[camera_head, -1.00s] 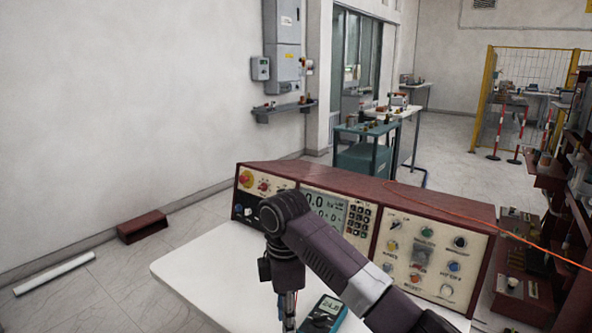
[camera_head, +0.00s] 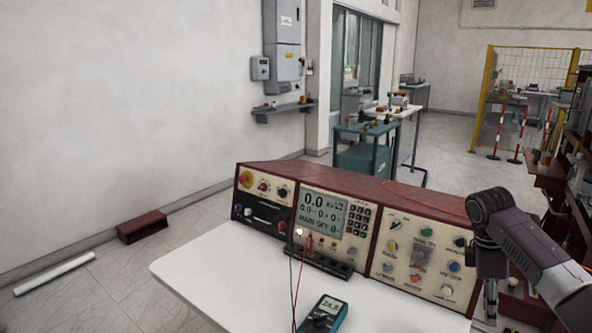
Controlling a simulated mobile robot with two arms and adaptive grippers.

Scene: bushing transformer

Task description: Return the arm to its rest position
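My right arm comes in from the right edge and bends down at a dark joint, in front of the right end of the test console (camera_head: 350,185). My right gripper (camera_head: 487,318) hangs at the lower right, low in the picture and mostly cut off or hidden; its fingers cannot be made out. No held thing shows there. The console is dark red with cream panels, a lit screen, knobs and buttons. My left gripper is not in view.
The console stands on a white table (camera_head: 200,270). A blue multimeter (camera_head: 324,314) lies at the table's front, with red and black leads up to the console. A thin orange cable runs over the console top. Shelves with equipment (camera_head: 570,170) stand at the right.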

